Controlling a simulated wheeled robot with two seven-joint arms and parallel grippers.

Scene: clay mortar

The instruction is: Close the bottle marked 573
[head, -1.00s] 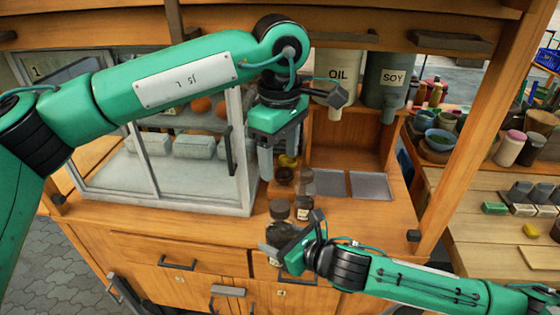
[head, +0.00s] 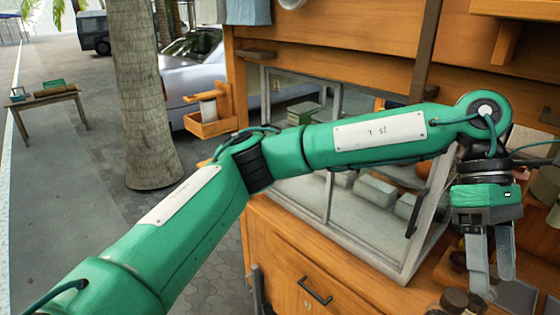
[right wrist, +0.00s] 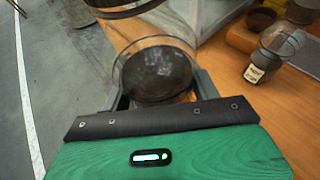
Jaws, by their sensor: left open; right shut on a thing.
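In the right wrist view a clear round glass bottle (right wrist: 155,72) with dark contents sits between the fingers of my right gripper (right wrist: 155,90), which is shut on it. A dark round rim or lid (right wrist: 122,8) shows above it at the top edge; I cannot tell whether it touches the glass. No number on this bottle is readable. Another glass bottle (right wrist: 275,48) with a small pale label stands on the wooden counter to the right. In the head view my left gripper (head: 494,278) is open and empty, pointing down above the counter. Dark lids (head: 455,300) show below it.
The wooden counter (head: 280,240) carries a glass display case (head: 350,230) left of my left gripper. In the right wrist view a small brown bowl (right wrist: 261,19) stands near the labelled bottle. A tree trunk (head: 145,100) and a car (head: 205,70) are far left.

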